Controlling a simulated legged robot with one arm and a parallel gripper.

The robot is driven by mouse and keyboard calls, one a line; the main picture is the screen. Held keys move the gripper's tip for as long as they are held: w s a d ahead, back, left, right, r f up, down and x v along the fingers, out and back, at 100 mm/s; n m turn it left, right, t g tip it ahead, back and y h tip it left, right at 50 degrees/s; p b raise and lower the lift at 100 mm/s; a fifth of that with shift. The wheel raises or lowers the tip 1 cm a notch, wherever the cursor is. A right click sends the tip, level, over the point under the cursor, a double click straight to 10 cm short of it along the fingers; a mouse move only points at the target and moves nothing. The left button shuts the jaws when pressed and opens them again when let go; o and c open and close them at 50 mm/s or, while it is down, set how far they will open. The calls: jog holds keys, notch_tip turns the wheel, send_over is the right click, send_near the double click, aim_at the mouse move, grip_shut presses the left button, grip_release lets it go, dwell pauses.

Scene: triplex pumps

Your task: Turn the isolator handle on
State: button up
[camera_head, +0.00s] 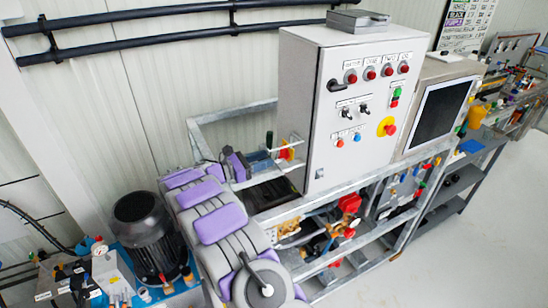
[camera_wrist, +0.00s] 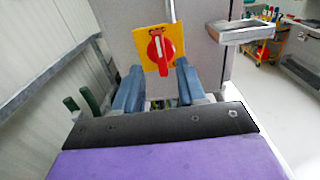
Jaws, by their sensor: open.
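The isolator handle (camera_wrist: 161,52) is a red knob on a yellow plate (camera_wrist: 176,39), fixed to the grey cabinet's side. Its grip stands about upright in the wrist view. In the head view the isolator (camera_head: 286,152) shows small on the cabinet's left side, partly hidden. My gripper (camera_wrist: 160,68) is open, its two blue-grey fingers apart to the left and right of the handle's lower part in the picture. Nothing is held between them. I cannot tell whether the tips reach the handle's depth. In the head view my gripper (camera_head: 262,160) is near the cabinet's left side.
The grey control cabinet (camera_head: 345,155) has buttons, lamps and another red knob on yellow (camera_head: 387,126) on its front. Galvanised frame rails (camera_head: 232,112) run behind my arm. A black motor (camera_head: 143,235) stands at the left. Green levers (camera_wrist: 88,98) show left of my gripper.

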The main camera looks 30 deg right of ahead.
aim_at(283, 155)
jog(key=shift+w+d+r, duration=0.1)
jog(key=shift+d+r, duration=0.05)
jog(key=shift+d, duration=3)
jog(key=c, duration=0.6)
jog(key=shift+a, duration=0.2)
grip_shut()
